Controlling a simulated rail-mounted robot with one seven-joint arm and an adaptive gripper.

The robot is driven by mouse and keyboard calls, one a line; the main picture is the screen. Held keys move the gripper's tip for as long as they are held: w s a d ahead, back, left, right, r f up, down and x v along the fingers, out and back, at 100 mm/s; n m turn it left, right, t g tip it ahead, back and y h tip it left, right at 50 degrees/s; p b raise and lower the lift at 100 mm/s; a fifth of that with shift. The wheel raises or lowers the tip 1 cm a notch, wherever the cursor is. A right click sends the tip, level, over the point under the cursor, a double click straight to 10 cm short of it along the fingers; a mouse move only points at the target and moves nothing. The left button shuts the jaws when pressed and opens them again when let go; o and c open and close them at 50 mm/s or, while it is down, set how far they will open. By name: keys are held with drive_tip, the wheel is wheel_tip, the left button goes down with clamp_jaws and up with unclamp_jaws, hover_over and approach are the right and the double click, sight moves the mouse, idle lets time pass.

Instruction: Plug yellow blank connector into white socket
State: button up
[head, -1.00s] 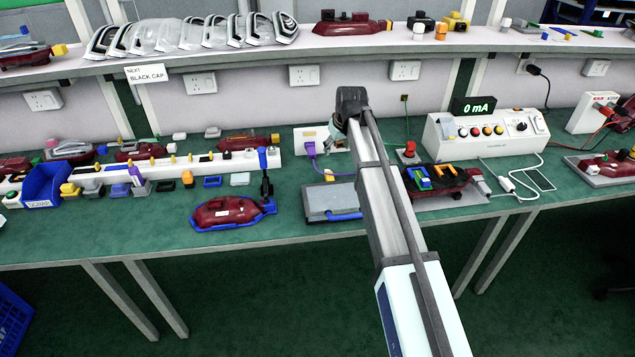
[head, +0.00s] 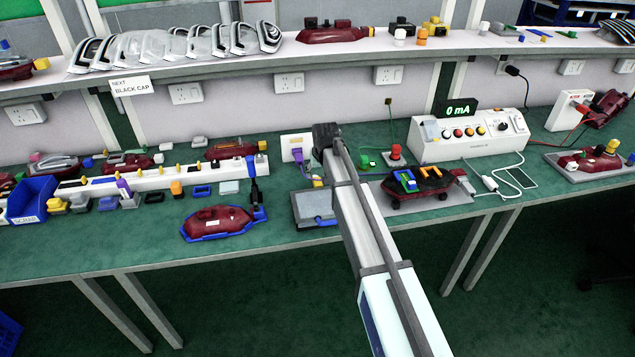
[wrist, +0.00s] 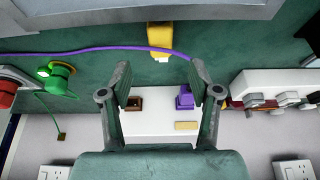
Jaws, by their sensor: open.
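A yellow connector (wrist: 160,40) lies on the green bench in the wrist view, just beyond my open fingertips and apart from them. It also shows small beside my arm in the head view (head: 317,182). My gripper (wrist: 160,82) is open and empty. A white socket block (wrist: 150,125) stands between and behind my fingers in the wrist view; it also shows in the head view (head: 297,141). A purple connector (wrist: 185,96) sits on the block, next to a brown opening (wrist: 133,104). My arm hides most of the gripper in the head view.
A grey box (head: 312,207) stands at the bench's front edge near my arm. A purple cable (wrist: 100,50) crosses the bench by the yellow connector. A green plug (wrist: 58,78) and a white strip with parts (wrist: 270,90) flank the gripper. A shelf overhangs the bench.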

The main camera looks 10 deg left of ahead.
sight(318, 181)
drive_tip(key=shift+p+x, duration=1)
drive_tip(key=shift+x, duration=2.4)
drive_tip(key=shift+s, duration=0.15)
clamp_jaws()
